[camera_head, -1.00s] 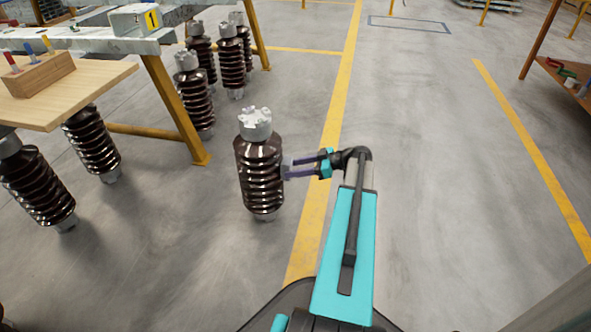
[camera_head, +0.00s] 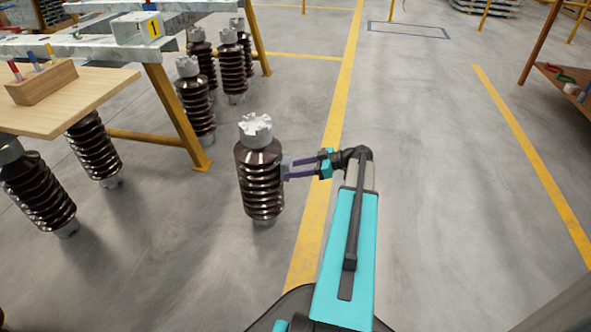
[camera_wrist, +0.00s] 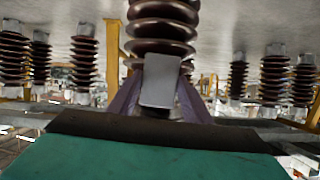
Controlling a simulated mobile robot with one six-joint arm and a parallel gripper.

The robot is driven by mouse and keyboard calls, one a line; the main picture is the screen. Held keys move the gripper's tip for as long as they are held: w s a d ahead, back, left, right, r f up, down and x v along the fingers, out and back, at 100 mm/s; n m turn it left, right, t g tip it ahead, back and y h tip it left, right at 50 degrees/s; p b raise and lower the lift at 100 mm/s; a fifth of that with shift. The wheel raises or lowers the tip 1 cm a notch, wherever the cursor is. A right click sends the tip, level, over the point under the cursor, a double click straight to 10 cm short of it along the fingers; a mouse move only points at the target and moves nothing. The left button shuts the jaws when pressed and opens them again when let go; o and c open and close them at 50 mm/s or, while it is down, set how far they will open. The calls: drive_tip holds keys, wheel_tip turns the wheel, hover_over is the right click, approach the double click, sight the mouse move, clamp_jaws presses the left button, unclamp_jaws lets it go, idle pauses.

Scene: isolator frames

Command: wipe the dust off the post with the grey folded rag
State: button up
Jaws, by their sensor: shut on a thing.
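The post (camera_head: 263,190) is a dark brown, ribbed, glossy insulator with a pale grey metal cap. It stands upright on the floor, left of the yellow line. My gripper (camera_head: 287,168) reaches its right side at the upper ribs. In the wrist view the same post (camera_wrist: 163,30) fills the middle top, and my gripper (camera_wrist: 160,103) has its purple fingers on both sides of the grey folded rag (camera_wrist: 159,80). The rag is a flat grey rectangle held in front of the ribs. I cannot tell whether it touches them. Dust cannot be made out.
Several similar brown insulators (camera_head: 196,100) stand behind and left, near a bench with a yellow leg (camera_head: 178,115). A wooden tabletop (camera_head: 75,95) juts in at left.

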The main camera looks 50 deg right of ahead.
sight(291, 163)
drive_tip(key=shift+r+p, duration=0.4)
drive_tip(key=shift+r, duration=1.3)
wheel_tip(291, 163, up, 3)
drive_tip(key=shift+s+r+p, duration=0.15)
drive_tip(key=shift+p, duration=0.4)
drive_tip(key=shift+d, duration=0.1)
drive_tip(key=shift+f+b, duration=1.25)
drive_tip(key=shift+f, duration=0.55)
drive_tip(key=shift+f+b, duration=1.2)
drive_tip(key=shift+f, duration=0.55)
